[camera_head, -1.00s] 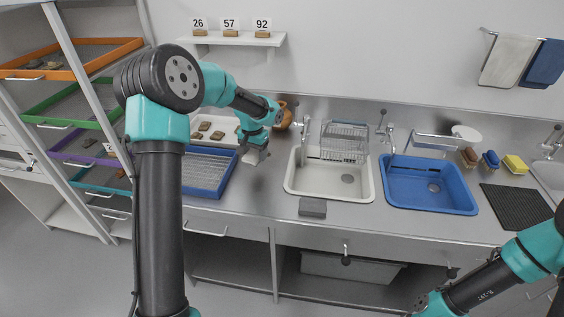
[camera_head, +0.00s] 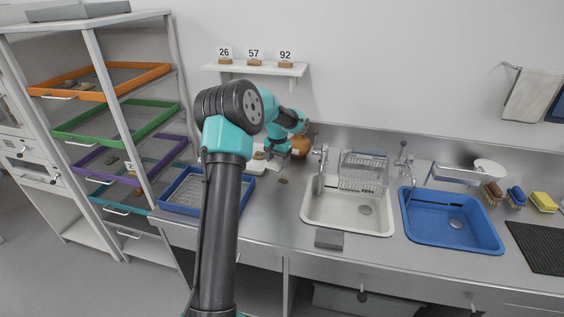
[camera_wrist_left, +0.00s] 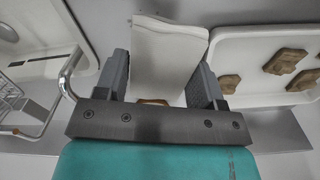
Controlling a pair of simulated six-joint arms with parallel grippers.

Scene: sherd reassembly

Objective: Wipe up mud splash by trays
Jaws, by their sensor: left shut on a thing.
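My left gripper (camera_head: 277,158) is over the back of the counter, beside the white tray (camera_head: 252,169). In the left wrist view its fingers (camera_wrist_left: 163,76) stand on either side of a pale folded cloth (camera_wrist_left: 168,45) and are shut on it. A small brown patch, seemingly the mud splash (camera_head: 283,180), lies on the steel counter just in front of the gripper, right of the trays. The blue-rimmed tray (camera_head: 163,204) is partly hidden by my arm. The white tray with brown sherds also shows in the left wrist view (camera_wrist_left: 240,48). My right gripper is out of view.
A white sink (camera_head: 313,215) and a blue basin (camera_head: 415,235) are to the right. A grey block (camera_head: 329,239) lies at the counter's front edge. An orange-brown jug (camera_head: 302,146) stands behind the gripper. A rack of coloured trays (camera_head: 75,128) is at left.

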